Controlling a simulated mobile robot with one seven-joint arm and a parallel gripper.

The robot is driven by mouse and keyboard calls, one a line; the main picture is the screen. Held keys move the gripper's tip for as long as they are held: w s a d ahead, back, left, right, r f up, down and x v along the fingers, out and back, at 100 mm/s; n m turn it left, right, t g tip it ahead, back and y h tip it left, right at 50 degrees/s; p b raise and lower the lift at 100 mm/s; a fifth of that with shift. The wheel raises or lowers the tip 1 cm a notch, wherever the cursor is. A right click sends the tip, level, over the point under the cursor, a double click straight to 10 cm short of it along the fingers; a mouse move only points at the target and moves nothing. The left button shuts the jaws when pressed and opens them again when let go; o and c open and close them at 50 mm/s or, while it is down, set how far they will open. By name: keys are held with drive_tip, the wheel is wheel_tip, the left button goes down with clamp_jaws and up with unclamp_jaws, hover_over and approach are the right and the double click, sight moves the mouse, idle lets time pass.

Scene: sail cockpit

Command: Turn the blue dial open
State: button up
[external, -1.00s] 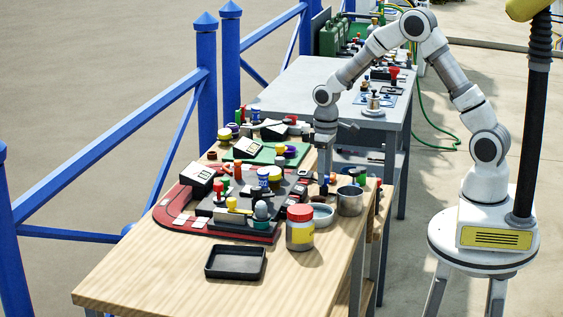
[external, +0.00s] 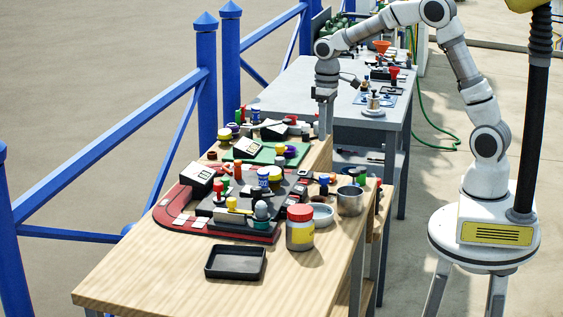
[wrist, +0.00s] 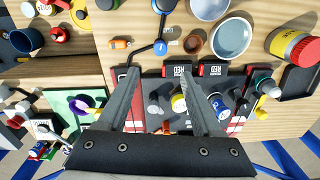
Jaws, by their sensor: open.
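A blue knob (external: 324,181) stands at the right side of the wooden bench. A blue piece on a black line shows near the fingertips in the wrist view (wrist: 160,47). A blue-and-white round part (external: 263,174) sits on the dark red-edged board and also shows in the wrist view (wrist: 217,103). I cannot tell for certain which blue part is the dial, or how it is turned. My gripper (external: 325,128) points down above the bench, apart from these parts. In the wrist view its fingers (wrist: 157,72) are open with nothing held between them.
A jar with a red lid (external: 300,229), a shallow bowl (external: 321,214), a metal pot (external: 350,201) and a black tray (external: 235,262) stand near the bench front. A green board (external: 265,154) lies behind. The bench's front left is clear.

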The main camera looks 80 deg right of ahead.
drive_tip(key=shift+r, duration=2.2)
drive_tip(key=s+a+r+t, duration=0.2)
drive_tip(key=s+a+r, duration=0.2)
drive_tip(key=s, duration=0.2)
drive_tip(key=s+a+r+t, duration=0.1)
drive_tip(key=s+a+r, duration=0.25)
drive_tip(key=s, duration=0.25)
drive_tip(key=s+a+n+t, duration=0.1)
drive_tip(key=s+a+t, duration=0.1)
drive_tip(key=s, duration=1)
drive_tip(key=shift+a+f+t, duration=0.2)
drive_tip(key=shift+a+t, duration=0.1)
drive_tip(key=shift+a, duration=0.2)
